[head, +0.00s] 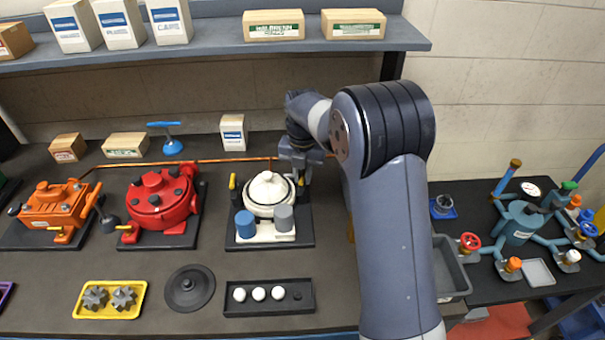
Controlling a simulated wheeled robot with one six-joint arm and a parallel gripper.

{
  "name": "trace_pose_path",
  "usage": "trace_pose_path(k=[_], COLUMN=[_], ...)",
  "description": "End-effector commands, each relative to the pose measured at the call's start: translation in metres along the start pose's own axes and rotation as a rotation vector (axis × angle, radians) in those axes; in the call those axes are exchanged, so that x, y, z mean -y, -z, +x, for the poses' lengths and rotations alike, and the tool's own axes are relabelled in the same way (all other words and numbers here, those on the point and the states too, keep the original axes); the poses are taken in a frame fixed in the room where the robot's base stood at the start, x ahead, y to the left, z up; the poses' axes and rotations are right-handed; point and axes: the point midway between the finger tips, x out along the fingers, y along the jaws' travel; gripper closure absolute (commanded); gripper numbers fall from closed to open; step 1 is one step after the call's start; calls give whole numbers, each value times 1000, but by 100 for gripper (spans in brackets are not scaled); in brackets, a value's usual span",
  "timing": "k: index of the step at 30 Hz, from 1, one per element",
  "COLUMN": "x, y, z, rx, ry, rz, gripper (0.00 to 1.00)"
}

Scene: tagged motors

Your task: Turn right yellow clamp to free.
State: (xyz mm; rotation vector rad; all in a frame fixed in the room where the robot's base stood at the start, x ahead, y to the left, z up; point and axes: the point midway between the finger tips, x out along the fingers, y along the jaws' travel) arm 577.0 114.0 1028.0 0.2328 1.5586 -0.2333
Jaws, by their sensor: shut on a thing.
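The white motor (268,192) stands on a dark base plate (245,242) in the middle of the bench. Its left yellow clamp (233,182) stands upright beside the housing. My gripper (300,172) points down at the motor's right side, where the right yellow clamp (301,182) is mostly hidden by the fingers. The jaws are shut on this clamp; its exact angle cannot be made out. A blue cylinder (245,224) and a grey cylinder (284,217) stand at the front of the white motor.
A red motor (160,197) and an orange motor (55,205) stand to the left. A tray of white balls (269,310), a dark round lid (189,287) and a yellow gear tray (109,314) lie in front. A shelf (215,45) with boxes hangs behind.

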Motion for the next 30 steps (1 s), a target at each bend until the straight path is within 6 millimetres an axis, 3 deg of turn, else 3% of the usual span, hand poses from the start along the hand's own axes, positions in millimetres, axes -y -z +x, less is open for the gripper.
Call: trace_pose_path(k=[12,30], x=[0,0], y=[0,0], z=[-1,-1], rx=[1,2], ry=[-1,-1], rz=[-252,-318], gripper=[100,100])
